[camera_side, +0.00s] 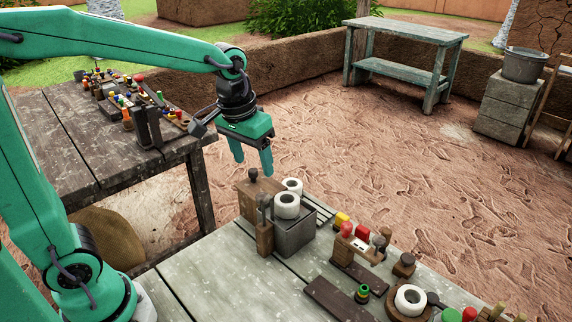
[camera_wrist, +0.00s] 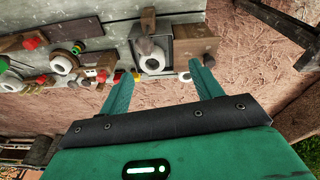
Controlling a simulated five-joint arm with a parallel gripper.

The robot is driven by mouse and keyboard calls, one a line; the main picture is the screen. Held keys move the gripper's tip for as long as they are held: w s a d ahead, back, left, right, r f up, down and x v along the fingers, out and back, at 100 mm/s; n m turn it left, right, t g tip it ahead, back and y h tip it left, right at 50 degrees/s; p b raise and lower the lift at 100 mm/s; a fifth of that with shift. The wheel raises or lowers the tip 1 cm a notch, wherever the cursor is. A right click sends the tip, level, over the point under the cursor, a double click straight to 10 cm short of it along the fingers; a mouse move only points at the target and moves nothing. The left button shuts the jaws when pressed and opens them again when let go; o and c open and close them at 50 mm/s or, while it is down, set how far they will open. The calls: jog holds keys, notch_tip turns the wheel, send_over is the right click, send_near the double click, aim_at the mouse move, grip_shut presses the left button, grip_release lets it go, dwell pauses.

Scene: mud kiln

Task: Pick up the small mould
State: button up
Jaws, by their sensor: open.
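No piece is clearly marked as the small mould, and I cannot tell which one it is. A white ring-shaped piece (camera_side: 286,206) sits on top of a grey box (camera_side: 296,240) at the near table's back corner. A second white ring (camera_side: 292,184) shows just behind it. In the wrist view, one ring (camera_wrist: 152,63) is at the grey box and the other ring (camera_wrist: 184,77) appears between my fingers. My gripper (camera_side: 252,166) is open and empty, pointing down above and behind these pieces; it also shows in the wrist view (camera_wrist: 162,72).
A brown wooden block (camera_side: 246,199) stands beside the grey box. Several coloured knobs and wooden pieces, and another white ring (camera_side: 410,299), lie to the right on the near table (camera_side: 200,290). A dark table (camera_side: 60,150) with small parts stands at left.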

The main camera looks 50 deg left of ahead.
jog(key=g, duration=0.2)
send_near(287, 200)
jog(key=shift+s+d+f+n, duration=0.2)
jog(key=shift+s+d, duration=0.1)
jog(key=shift+d, duration=0.1)
jog(key=shift+s+d+f+n, duration=0.15)
jog(key=shift+s+d+n, duration=0.1)
jog(key=shift+d, duration=0.2)
jog(key=shift+a+f, duration=0.1)
jog(key=shift+f, duration=3.8)
jog(key=c, duration=0.9)
jog(key=shift+c, duration=0.2)
notch_tip(287, 200, up, 10)
